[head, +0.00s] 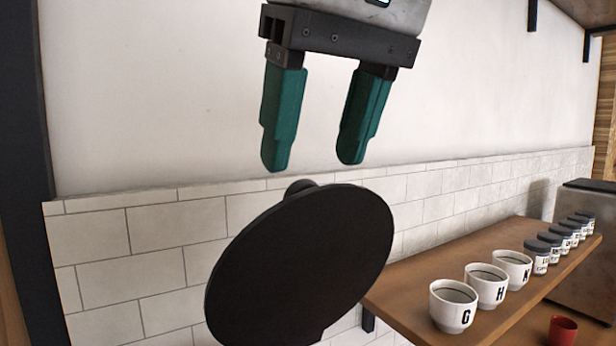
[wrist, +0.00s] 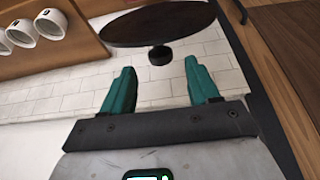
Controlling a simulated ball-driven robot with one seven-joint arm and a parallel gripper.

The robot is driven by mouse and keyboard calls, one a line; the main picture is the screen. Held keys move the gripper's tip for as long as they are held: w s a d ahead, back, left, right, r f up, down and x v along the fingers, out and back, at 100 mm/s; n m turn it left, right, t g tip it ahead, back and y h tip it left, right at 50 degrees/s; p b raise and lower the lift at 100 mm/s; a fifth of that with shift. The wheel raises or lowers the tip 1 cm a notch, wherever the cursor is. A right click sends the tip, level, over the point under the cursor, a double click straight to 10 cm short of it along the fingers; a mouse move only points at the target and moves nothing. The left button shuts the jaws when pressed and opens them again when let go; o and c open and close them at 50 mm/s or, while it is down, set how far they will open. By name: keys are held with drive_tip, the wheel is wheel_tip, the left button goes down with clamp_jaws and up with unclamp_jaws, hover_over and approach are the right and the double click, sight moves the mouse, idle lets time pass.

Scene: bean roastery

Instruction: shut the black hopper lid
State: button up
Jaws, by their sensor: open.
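The black hopper lid (head: 300,265) is a round disc standing raised and tilted in the lower middle of the head view, its flat face towards the camera. Its black knob (head: 300,187) shows partly behind the top rim. In the wrist view the lid (wrist: 160,22) is near the top edge, with the knob (wrist: 160,55) sticking out towards me. My gripper (head: 312,164) has two green fingers, open and empty, pointing down above the lid's upper rim. In the wrist view my gripper (wrist: 159,70) has the knob beyond and between its fingertips, seemingly apart. The hopper below the lid is out of view.
A white wall with tiles (head: 150,235) is behind the lid. A dark post (head: 25,150) stands at the left.

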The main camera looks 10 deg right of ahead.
sight(309, 183)
drive_tip(key=shift+x, duration=2.2)
clamp_jaws()
